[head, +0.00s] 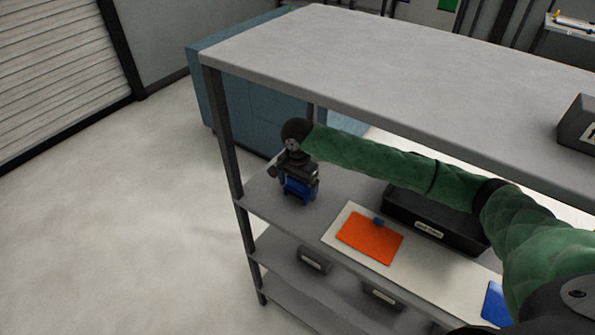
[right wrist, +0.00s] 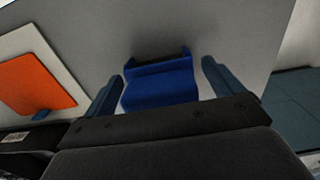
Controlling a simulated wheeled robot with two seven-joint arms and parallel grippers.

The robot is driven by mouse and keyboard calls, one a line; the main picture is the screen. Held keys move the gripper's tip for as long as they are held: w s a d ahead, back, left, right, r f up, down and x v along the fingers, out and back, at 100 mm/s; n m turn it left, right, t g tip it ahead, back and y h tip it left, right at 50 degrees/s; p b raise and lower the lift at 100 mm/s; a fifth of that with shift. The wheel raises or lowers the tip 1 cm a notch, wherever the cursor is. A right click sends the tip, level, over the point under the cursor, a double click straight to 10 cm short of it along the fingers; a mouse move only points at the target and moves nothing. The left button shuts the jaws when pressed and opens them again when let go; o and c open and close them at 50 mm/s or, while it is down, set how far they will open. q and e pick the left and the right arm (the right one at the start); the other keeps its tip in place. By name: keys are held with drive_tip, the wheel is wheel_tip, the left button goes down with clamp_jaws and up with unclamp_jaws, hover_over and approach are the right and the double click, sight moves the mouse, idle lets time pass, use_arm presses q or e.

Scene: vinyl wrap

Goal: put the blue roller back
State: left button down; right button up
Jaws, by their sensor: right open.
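A blue piece (right wrist: 160,85) with a dark, notched far edge sits on the grey shelf in the right wrist view, between my right gripper's fingers. It also shows as a blue shape (head: 299,187) at the left end of the middle shelf in the head view. I cannot tell whether it is the roller itself or a holder. My right gripper (right wrist: 161,73) is open, with one finger on each side of the piece and grey shelf visible in the gaps near the tips. In the head view the right gripper (head: 297,175) hides part of the piece. My left gripper is out of view.
On the middle shelf (head: 262,190), a pale board (head: 334,235) carries an orange sheet (head: 369,239) and a small blue item (head: 379,222). A black labelled bin (head: 400,208) stands behind it. The tabletop (head: 400,75) overhangs this shelf. Open floor lies left.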

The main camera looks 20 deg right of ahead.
drive_tip(key=shift+w+r+b, duration=0.1)
drive_tip(key=shift+r+b, duration=0.4)
drive_tip(key=shift+r, duration=0.1)
wheel_tip(320, 180, up, 10)
drive_tip(key=b, duration=0.3)
drive_tip(key=shift+r, duration=0.15)
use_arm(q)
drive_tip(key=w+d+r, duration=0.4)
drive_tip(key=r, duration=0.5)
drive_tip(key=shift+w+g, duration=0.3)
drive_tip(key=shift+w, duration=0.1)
use_arm(e)
drive_tip(key=shift+r, duration=0.7)
